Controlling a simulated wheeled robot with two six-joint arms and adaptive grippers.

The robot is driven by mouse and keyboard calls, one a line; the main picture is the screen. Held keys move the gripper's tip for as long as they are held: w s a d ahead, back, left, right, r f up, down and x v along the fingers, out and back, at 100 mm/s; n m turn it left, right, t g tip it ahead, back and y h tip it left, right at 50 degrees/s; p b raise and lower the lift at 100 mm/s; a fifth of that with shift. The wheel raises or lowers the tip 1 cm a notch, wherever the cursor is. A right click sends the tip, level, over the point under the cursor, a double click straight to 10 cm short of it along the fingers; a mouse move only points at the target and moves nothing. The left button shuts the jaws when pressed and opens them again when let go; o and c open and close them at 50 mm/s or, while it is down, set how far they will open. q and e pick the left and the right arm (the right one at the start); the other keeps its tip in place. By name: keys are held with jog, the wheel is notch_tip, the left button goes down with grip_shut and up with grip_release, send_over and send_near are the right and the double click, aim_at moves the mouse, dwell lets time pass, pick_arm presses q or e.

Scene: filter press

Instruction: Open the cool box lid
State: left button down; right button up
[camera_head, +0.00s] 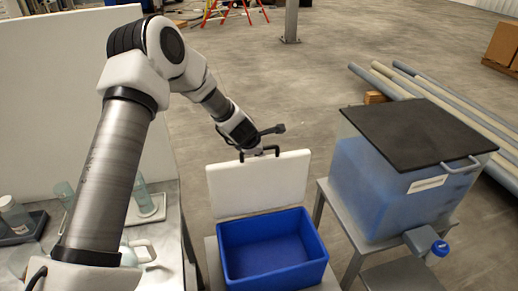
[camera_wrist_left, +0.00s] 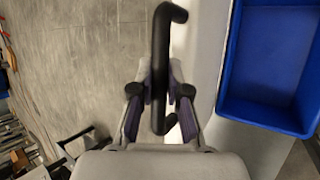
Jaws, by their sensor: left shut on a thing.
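The cool box is a blue open-topped box (camera_head: 272,252) on a stand, and it looks empty inside. Its white lid (camera_head: 262,186) stands nearly upright along the box's far edge. My left gripper (camera_head: 256,151) is at the lid's top edge, shut on the black lid handle (camera_wrist_left: 161,35). In the left wrist view the fingers of my left gripper (camera_wrist_left: 159,88) sit on both sides of the handle. The blue box (camera_wrist_left: 265,60) shows at the right there. My right gripper is in neither view.
A blue tank (camera_head: 390,190) with a dark cover stands on a grey frame right of the box. A bench (camera_head: 170,255) with glassware is at the left, in front of a white panel (camera_head: 50,90). Long pipes (camera_head: 450,105) lie behind the tank. The floor behind the lid is clear.

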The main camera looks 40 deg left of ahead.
pick_arm(q)
jog(key=shift+w+a+f, duration=0.1)
jog(key=shift+w+a, duration=0.05)
jog(key=shift+a, duration=0.05)
dwell(0.3)
jog(key=c, duration=1.1)
grip_release()
jog(key=shift+c, duration=0.2)
jog(key=v, duration=1.2)
